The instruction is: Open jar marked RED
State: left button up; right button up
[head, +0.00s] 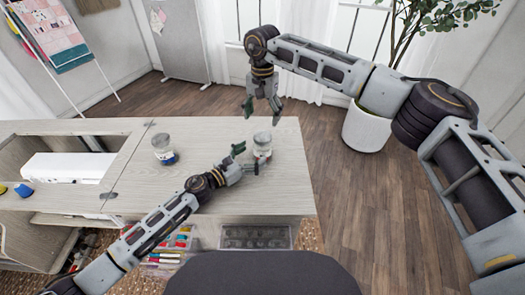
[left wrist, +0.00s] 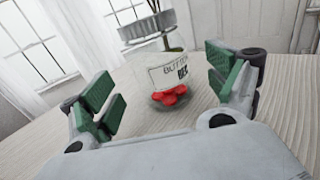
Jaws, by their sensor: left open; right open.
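A clear glass jar with a grey lid stands upright on the cabinet top near its right end, in the head view (head: 263,153). In the left wrist view the jar (left wrist: 150,70) has a white label reading "BUTTON RED", partly cut off, and red pieces at its bottom. Its ridged lid (left wrist: 147,27) is on. My left gripper (head: 241,163) is open, its green-padded fingers spread to either side of the jar in the left wrist view; I cannot tell whether they touch it. My right gripper (head: 263,108) is open, pointing down above and behind the jar.
A second lidded jar with blue contents (head: 163,150) stands to the left on the cabinet top (head: 220,135). A white machine (head: 68,167) sits in the recess at left. A potted plant (head: 367,127) stands beyond the right end. The surface between the jars is clear.

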aim_at(263, 147)
pick_arm(q)
jog(key=shift+x, duration=2.7)
